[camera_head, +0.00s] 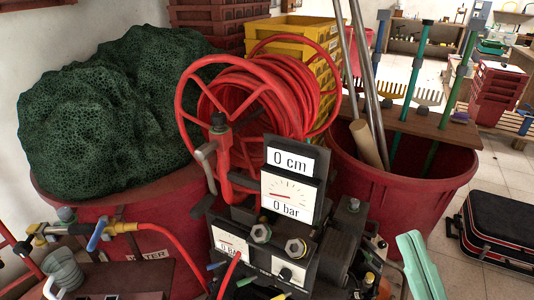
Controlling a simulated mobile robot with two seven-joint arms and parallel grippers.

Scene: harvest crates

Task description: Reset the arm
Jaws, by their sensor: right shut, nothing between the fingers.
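My right gripper (411,240) comes up from the bottom edge at the lower right. It shows as two pale green fingers lying side by side, shut with nothing between them. It is in front of the red tub and to the right of the dark pump unit. The rest of the right arm is below the picture. My left gripper is not in view.
A red hose reel (262,98) and a pump unit with gauges (290,190) fill the middle. A red tub (390,205) holds poles. Green netting (105,115) fills the left tub. A black case (498,228) lies on the right floor, with bare tiles beside it.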

